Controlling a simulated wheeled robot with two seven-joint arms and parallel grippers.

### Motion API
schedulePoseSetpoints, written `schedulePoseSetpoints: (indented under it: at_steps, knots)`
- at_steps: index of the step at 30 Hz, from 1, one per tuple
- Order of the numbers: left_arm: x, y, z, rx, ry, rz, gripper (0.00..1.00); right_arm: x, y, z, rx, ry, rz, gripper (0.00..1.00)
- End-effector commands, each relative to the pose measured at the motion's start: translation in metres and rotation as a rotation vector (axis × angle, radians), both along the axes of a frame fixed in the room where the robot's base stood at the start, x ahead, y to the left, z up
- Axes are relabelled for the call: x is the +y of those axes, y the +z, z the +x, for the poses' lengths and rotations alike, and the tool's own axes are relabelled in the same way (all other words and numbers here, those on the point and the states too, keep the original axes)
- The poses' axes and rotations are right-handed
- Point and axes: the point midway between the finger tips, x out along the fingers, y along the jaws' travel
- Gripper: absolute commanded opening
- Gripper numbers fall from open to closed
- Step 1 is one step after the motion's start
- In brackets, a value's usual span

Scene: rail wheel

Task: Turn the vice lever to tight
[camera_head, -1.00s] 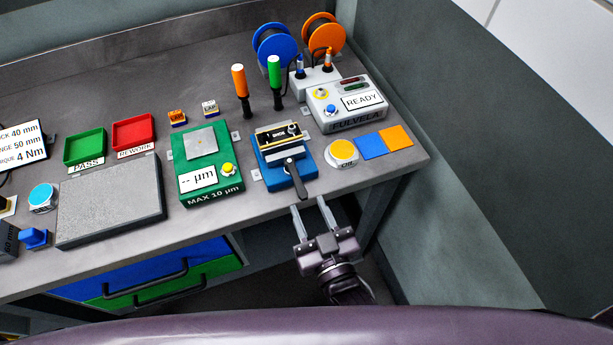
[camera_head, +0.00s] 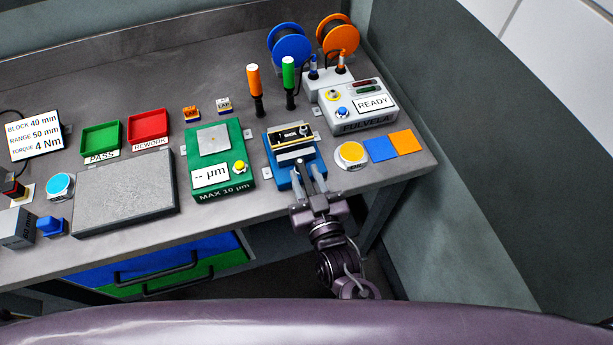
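The vice (camera_head: 281,178) is a blue block with a black, labelled top, at the right part of the bench, beside the green gauge. Its black lever is at the front and is mostly hidden by my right gripper. My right gripper (camera_head: 308,174) reaches in from the front edge, with its two pale fingers at the front of the vice, around where the lever is. A narrow gap shows between the fingers; whether they press on the lever I cannot tell. My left gripper is not in view.
Left of the vice is the green gauge (camera_head: 218,175) marked MAX 10 µm. To the right are a yellow button (camera_head: 351,153) and blue and orange pads (camera_head: 380,148). Behind stand the READY box (camera_head: 357,109) and two screwdriver-like tools (camera_head: 254,88). A wall closes the right side.

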Motion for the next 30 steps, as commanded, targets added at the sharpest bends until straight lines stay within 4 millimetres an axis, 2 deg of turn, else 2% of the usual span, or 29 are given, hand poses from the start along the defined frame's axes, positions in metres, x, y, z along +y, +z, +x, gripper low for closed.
schedulePoseSetpoints:
  at_steps: [1,7,20,30]
  knots:
    - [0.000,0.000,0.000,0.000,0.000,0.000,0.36,0.000,0.000,0.000,0.000,0.000,0.000,0.25]
    - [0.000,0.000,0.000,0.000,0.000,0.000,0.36,0.000,0.000,0.000,0.000,0.000,0.000,0.00]
    - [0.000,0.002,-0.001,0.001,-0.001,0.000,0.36,-0.001,0.000,0.000,0.000,0.029,-0.002,0.00]
    - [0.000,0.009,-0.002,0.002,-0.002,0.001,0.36,-0.011,0.000,0.005,-0.002,0.231,-0.010,0.00]
